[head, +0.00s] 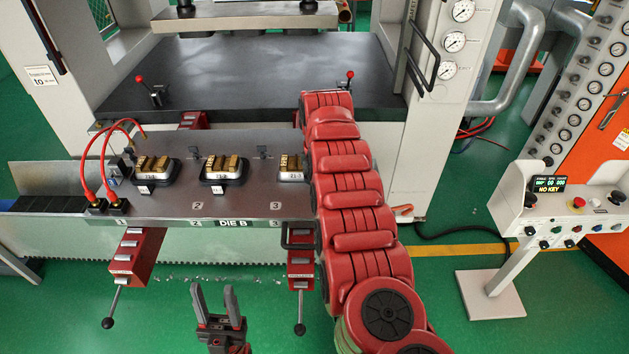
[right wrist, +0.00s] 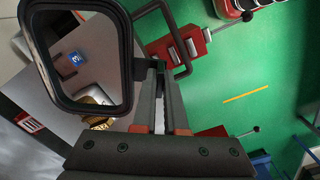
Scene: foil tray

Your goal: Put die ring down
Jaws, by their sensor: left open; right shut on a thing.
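The die ring (right wrist: 127,62), a dark rounded rectangular frame, fills the upper left of the right wrist view. My right gripper (right wrist: 160,75) is shut on its edge. In the head view my red right arm hides that gripper and the held ring. A gold block (right wrist: 96,97) shows partly through the ring's opening; how far the ring is above it I cannot tell. On the die's plate (head: 238,206), dark rings surround the gold blocks at the left (head: 154,168) and middle (head: 224,170). The right gold block (head: 291,164) is partly hidden by my arm. My left gripper (head: 214,296) is open and empty, in front of the plate.
Two red hoses (head: 101,160) rise from the plate's left end. Red brackets (head: 136,258) with dark-knobbed levers stick out in front. A dark loop handle (right wrist: 183,65) is close to the right gripper. A control stand (head: 560,205) is at the right.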

